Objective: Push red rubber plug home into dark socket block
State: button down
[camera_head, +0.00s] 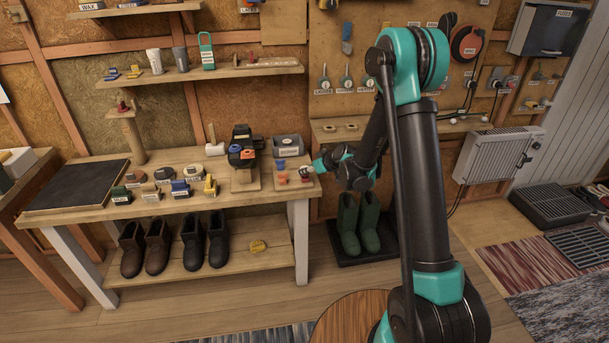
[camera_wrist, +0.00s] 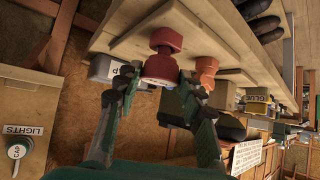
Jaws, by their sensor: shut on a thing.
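The red rubber plug (camera_wrist: 165,40) is between the two fingers of my gripper (camera_wrist: 160,80) in the wrist view. My gripper is shut on its wide end. In the head view the plug (camera_head: 304,172) is small at the right end of the workbench, with my gripper (camera_head: 309,171) beside it, over a pale wooden board. I cannot tell whether the plug touches the board.
An orange plug (camera_wrist: 206,72) is close beside my gripper; it also shows in the head view (camera_head: 281,164). A grey bin (camera_head: 288,146) stands behind the board. Several labelled items and a black mat (camera_head: 78,186) occupy the bench's left. Boots (camera_head: 369,222) stand below right.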

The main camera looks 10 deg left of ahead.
jog(key=shift+r, duration=0.15)
jog(key=shift+r, duration=1.05)
jog(key=shift+r, duration=0.1)
